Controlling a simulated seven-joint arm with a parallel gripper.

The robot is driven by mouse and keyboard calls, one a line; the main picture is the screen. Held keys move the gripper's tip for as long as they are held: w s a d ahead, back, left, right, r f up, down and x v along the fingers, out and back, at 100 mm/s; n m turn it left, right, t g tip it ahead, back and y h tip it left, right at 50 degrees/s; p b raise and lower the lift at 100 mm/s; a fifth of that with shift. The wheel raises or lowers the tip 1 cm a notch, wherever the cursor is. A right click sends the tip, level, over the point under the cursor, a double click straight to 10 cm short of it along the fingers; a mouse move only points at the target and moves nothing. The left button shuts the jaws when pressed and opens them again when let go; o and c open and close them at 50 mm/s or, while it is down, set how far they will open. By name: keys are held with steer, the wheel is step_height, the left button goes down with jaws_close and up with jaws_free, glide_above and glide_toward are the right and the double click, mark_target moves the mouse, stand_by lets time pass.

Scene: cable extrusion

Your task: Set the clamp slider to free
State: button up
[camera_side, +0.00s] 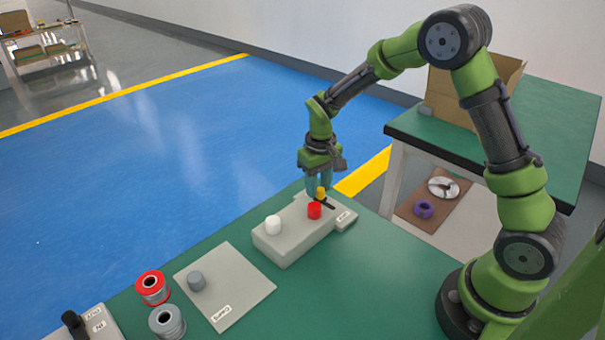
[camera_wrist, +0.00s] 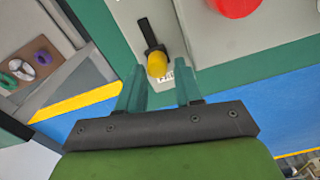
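The clamp slider has a yellow knob (camera_side: 320,192) on a black slot in the top of a light grey box (camera_side: 290,240). In the wrist view the yellow knob (camera_wrist: 157,65) is at the end of the slot (camera_wrist: 147,33) nearer my gripper. A small white label beside it is partly hidden, so its word is not fully readable. My gripper (camera_side: 319,193) points down at the knob. In the wrist view my gripper (camera_wrist: 161,77) has its two teal fingers apart, with the knob between or just ahead of the tips; contact is not clear.
A red button (camera_side: 314,210) and a white knob (camera_side: 274,225) stand on the same box. The green tabletop (camera_side: 385,275) is bare at the right.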

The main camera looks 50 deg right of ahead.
mark_target(319, 188)
steer(key=shift+s, duration=0.1)
step_height(319, 188, up, 17)
stand_by(0.6)
steer(key=s+a+r+m+t+y, duration=0.1)
steer(key=s+a+r+t, duration=0.1)
steer(key=s, duration=0.7)
steer(key=s+a+r+t+y, duration=0.1)
steer(key=s+a+t, duration=0.2)
steer(key=s, duration=0.7)
steer(key=shift+s+a+r+m+t, duration=0.25)
steer(key=shift+r+m+t, duration=0.15)
steer(key=shift+t, duration=0.7)
